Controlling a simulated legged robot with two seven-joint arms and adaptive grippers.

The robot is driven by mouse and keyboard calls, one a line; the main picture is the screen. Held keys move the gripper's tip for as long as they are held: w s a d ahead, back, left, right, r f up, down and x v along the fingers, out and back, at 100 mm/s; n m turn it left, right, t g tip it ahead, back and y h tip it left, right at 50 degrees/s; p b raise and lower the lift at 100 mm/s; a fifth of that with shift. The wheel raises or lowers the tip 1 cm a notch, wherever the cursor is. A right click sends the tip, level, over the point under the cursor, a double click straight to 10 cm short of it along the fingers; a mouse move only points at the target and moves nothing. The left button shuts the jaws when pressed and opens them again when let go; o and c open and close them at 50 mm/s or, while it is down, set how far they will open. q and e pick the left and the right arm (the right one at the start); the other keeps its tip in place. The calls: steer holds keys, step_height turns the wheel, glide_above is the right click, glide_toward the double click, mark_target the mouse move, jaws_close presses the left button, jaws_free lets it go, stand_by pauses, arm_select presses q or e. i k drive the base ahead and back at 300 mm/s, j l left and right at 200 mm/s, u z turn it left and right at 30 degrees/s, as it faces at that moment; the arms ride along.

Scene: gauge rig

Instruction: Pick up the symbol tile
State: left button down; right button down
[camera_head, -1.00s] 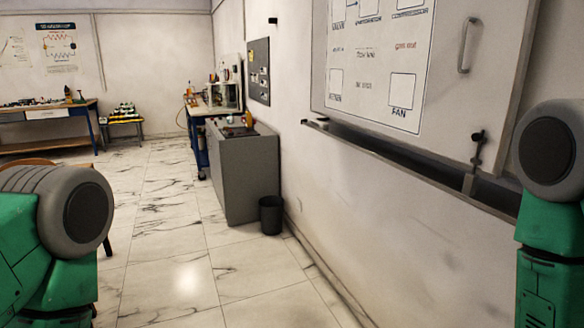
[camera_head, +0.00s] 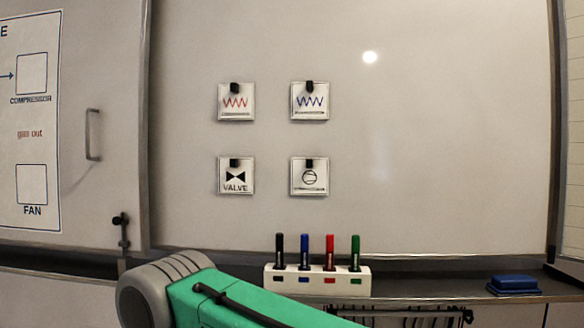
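Several square white symbol tiles hang on the whiteboard (camera_head: 440,150), each with a black clip or magnet at its top. The upper left tile has a red zigzag (camera_head: 236,104), and the upper right tile has a blue zigzag (camera_head: 310,103). The lower left one is the valve tile (camera_head: 236,178), with a black bow-tie symbol. The lower right one is the circle-symbol tile (camera_head: 309,180), its caption too small to read. A green and grey link of my arm crosses the bottom, below and apart from the tiles. Neither gripper can be made out.
A white holder (camera_head: 318,281) with black, blue, red and green markers stands on the ledge below the tiles. A blue eraser (camera_head: 514,284) lies farther right. A panel with a handle (camera_head: 92,135) and a diagram sheet (camera_head: 30,120) is at left.

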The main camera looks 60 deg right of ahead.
mark_target(309, 176)
steer(key=z, duration=1.8)
